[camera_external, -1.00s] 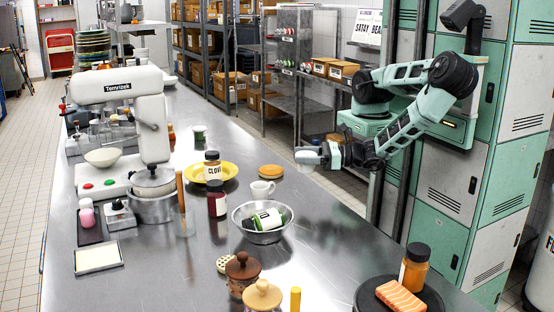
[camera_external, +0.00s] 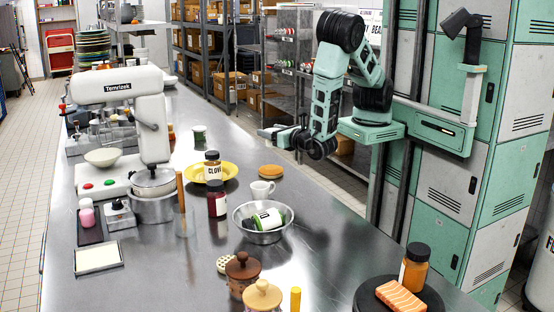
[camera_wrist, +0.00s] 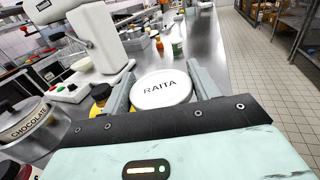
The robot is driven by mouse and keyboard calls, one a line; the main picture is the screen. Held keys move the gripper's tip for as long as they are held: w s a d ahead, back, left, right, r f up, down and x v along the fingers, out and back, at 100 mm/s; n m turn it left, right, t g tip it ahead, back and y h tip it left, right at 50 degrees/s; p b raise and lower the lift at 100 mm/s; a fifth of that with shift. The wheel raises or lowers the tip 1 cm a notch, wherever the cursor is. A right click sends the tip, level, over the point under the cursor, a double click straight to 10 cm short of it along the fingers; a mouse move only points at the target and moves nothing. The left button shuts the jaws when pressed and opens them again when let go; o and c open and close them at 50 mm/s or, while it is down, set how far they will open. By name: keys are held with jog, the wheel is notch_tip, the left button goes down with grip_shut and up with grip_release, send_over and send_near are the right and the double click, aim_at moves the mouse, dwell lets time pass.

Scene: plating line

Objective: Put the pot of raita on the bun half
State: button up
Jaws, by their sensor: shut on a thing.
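My gripper (camera_wrist: 163,92) is shut on the pot of raita (camera_wrist: 160,90). The pot's round white lid, lettered RAITA, faces the wrist camera, with a grey finger on either side. In the external view my gripper (camera_external: 268,133) is in the air beyond the counter's right edge or just over it; the pot is hard to make out there. A flat golden-brown round (camera_external: 271,170), which looks like the bun half, lies on the counter, lower in the picture than my gripper. I cannot make it out in the wrist view.
Near the round stand a white cup (camera_external: 262,190), a yellow plate (camera_external: 229,170) with a clove jar (camera_external: 212,165), and a steel bowl (camera_external: 240,226) with a can in it. A small green-and-white tub (camera_external: 199,136) stands farther back. A mixer (camera_external: 120,95) stands left.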

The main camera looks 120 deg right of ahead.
jog(key=d+m+g, duration=0.1)
jog(key=d+g, duration=0.1)
jog(key=d, duration=0.1)
jog(key=p, duration=0.1)
send_over(270, 166)
jog(key=shift+m+h, duration=0.3)
jog(key=shift+a+f, duration=0.1)
jog(key=shift+f, duration=4.35)
jog(key=shift+f, duration=0.1)
jog(key=o, duration=1)
